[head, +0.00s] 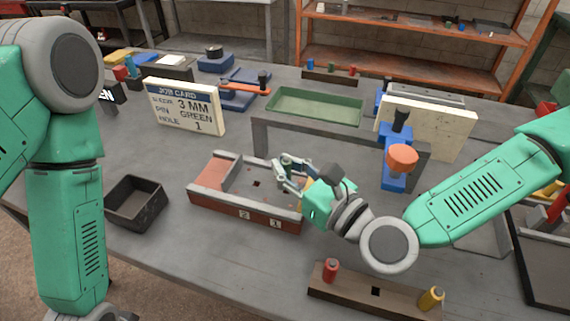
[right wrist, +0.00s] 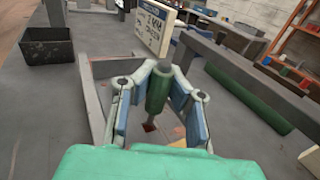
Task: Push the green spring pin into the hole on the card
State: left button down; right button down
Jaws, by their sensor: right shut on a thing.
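The job card (head: 184,108) stands on the bench and reads 3 MM, pin GREEN, hole 1. My right gripper (head: 286,170) is shut on the green spring pin (right wrist: 158,90), holding it roughly upright with its thin grey tip down. The pin is over the frame fixture (head: 223,203), whose front carries the labels 2 and 1. A small dark hole (head: 256,183) shows in its floor left of the gripper. In the right wrist view a dark red spot (right wrist: 150,127) lies by the pin's tip; I cannot tell whether they touch. My left gripper is out of view.
A wooden holder (head: 348,290) in front has a red pin (head: 331,270), a yellow pin (head: 431,298) and an empty square hole between. A black bin (head: 136,204) stands left of the fixture. A grey bar (head: 320,137) and a green tray (head: 315,106) lie behind it.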

jog(key=shift+f+b, duration=1.6)
jog(key=shift+f, duration=0.05)
jog(key=c, duration=1.6)
grip_release()
jog(key=shift+f, duration=0.15)
notch_tip(320, 180, up, 10)
jog(key=shift+r, duration=0.25)
